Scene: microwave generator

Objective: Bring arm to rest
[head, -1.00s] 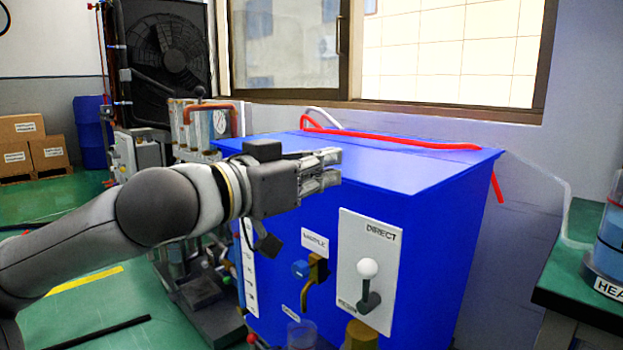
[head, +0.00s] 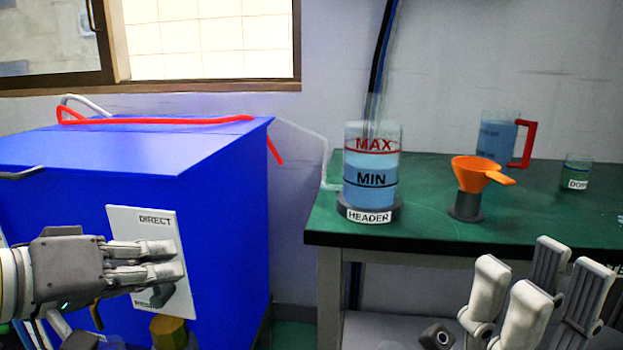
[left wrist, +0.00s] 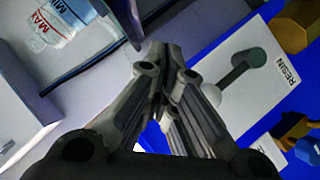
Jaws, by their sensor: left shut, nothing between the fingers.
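My left gripper (head: 178,259) is in front of the white DIRECT plate (head: 157,222) on the blue cabinet in the head view. Its fingers are shut and empty, pointing right, and cover the plate's middle. I cannot tell whether the fingers touch the plate. My right gripper (head: 540,268) points up at the lower right of the head view, with a gap between its fingers; it looks open and empty.
The blue cabinet (head: 235,215) fills the left, with a red hose (head: 170,121) on top. A green-topped table (head: 430,215) holds the HEADER container (head: 371,180), an orange funnel (head: 475,172), a red-handled jug (head: 496,138) and a small beaker (head: 577,172).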

